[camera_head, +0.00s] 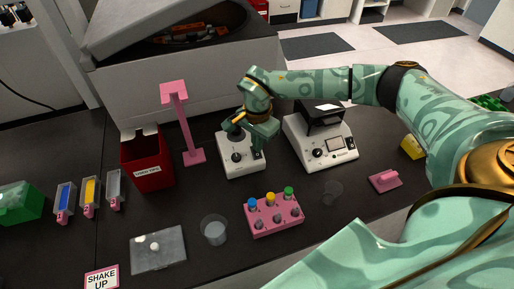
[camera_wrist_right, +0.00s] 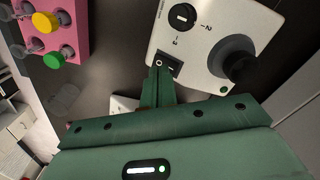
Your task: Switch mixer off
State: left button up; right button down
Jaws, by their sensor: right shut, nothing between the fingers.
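The mixer (camera_head: 241,169) is a small white device with a dark round top and a front knob, standing on the dark bench near the middle. In the right wrist view the mixer (camera_wrist_right: 213,32) shows a black numbered dial (camera_wrist_right: 183,16), a black rocker switch (camera_wrist_right: 168,64) and a dark round top (camera_wrist_right: 240,62). My right gripper (camera_head: 262,146) is over the mixer's right side. In the right wrist view the right gripper (camera_wrist_right: 158,74) is shut and empty, its fingertips at the rocker switch; I cannot tell whether they touch it. My left gripper is out of view.
A pink rack (camera_head: 274,222) with colored-cap tubes stands in front of the mixer. A larger white device (camera_head: 318,150) stands to its right. A pink stand (camera_head: 185,128) and a red bin (camera_head: 146,165) are on the left. A clear beaker (camera_head: 214,230) stands in front.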

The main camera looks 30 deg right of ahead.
aim_at(257, 154)
notch_tip(257, 154, up, 5)
jog(key=p, duration=0.4)
jog(key=shift+r, duration=0.15)
